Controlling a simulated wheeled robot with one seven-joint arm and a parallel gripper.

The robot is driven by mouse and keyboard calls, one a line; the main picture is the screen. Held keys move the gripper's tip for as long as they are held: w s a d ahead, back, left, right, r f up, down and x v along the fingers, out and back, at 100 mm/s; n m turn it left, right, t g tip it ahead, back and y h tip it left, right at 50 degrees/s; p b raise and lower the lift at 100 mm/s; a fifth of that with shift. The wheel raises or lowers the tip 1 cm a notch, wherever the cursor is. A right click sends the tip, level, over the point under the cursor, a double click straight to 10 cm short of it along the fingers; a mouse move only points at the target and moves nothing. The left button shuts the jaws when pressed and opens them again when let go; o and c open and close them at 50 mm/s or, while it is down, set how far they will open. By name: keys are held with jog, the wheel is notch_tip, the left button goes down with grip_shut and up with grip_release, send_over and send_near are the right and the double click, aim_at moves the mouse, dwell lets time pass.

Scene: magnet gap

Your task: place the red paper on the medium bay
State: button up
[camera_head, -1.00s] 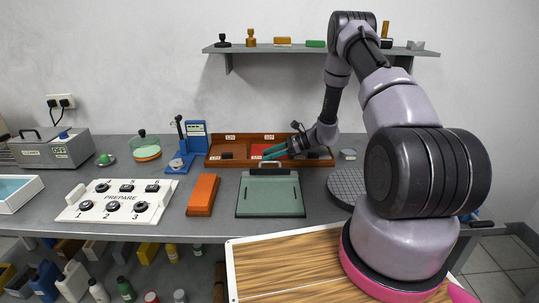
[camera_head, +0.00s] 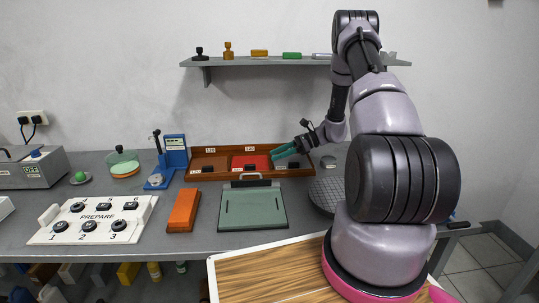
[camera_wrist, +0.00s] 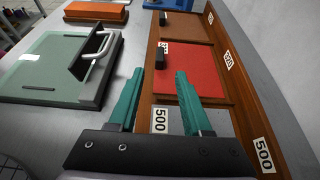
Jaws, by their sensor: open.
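The red paper (camera_head: 240,160) lies flat in the middle bay of the brown wooden tray (camera_head: 214,151); it also shows in the wrist view (camera_wrist: 195,82). A small black block (camera_wrist: 160,58) sits at its front edge. My gripper (camera_head: 273,153) is open with teal fingers and nothing between them. In the wrist view my gripper (camera_wrist: 158,73) spans the tray's front edge, one finger covering part of the red paper's near side. I cannot tell whether that finger touches it. The bay nearest my wrist holds a grey sheet (camera_wrist: 190,122) and is labelled 500.
A green glass plate with a handle (camera_head: 252,209) lies in front of the tray. An orange block (camera_head: 184,210) lies left of it, and a dark round grid plate (camera_head: 325,195) lies right. A white PREPARE panel (camera_head: 95,220) is further left. A shelf (camera_head: 290,61) hangs above.

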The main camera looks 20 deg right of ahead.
jog(key=shift+d+r, duration=0.2)
jog(key=s+a+r+n+g+h, duration=0.1)
jog(key=s+a+r+n+h, duration=0.2)
jog(key=r, duration=0.5)
jog(key=s+a+r+n, duration=0.1)
jog(key=s+r+n, duration=0.25)
jog(key=r, duration=0.45)
jog(key=s+a+r+n+g+h, duration=0.15)
jog(key=s+r, duration=0.25)
jog(key=r, duration=0.4)
jog(key=s+r+n+t+h, duration=0.3)
jog(key=s+r, duration=0.3)
jog(key=s, duration=0.4)
jog(key=s+r+n+t+h, duration=0.3)
jog(key=s+r, duration=0.4)
jog(key=s, duration=0.4)
jog(key=shift+s+d+n+t+h, duration=0.2)
jog(key=shift+s+n+t+h, duration=0.25)
jog(key=shift+n, duration=0.55)
